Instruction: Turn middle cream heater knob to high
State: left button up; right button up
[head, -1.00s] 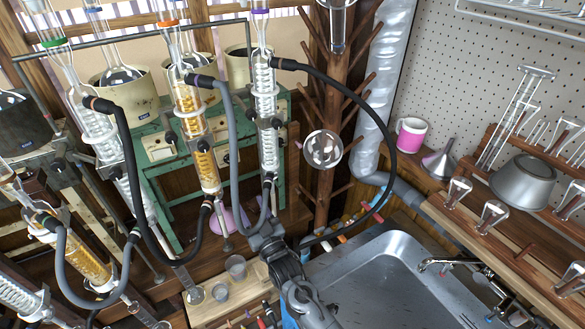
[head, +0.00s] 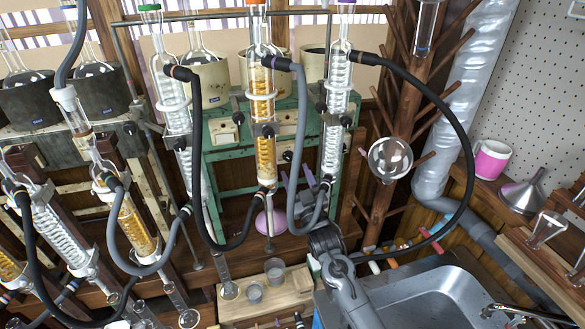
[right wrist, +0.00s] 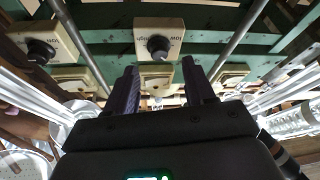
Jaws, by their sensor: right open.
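The middle cream heater (right wrist: 146,38) is at top centre in the right wrist view. Its round dark knob (right wrist: 158,47) faces me, and the low and high lettering beside it appears upside down. My right gripper (right wrist: 162,85) is open, with its two dark fingers apart and nothing between them. The knob shows beyond the fingertips, roughly in line with the gap, and looks clear of them. In the head view my right gripper (head: 298,186) is in front of the green bench (head: 238,183), partly hidden by hoses and a condenser. My left gripper is not in view.
Glass condensers with an amber column (head: 264,98) stand before the heaters. A grey hose (head: 301,140) and black hose (head: 466,150) loop near my right arm. Another cream heater (right wrist: 38,42) is at left in the wrist view. A steel sink (head: 430,290) lies right of my arm.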

aim_at(290, 159)
jog(key=shift+b+x, duration=0.45)
jog(key=shift+x, duration=1.55)
jog(key=shift+c, duration=0.3)
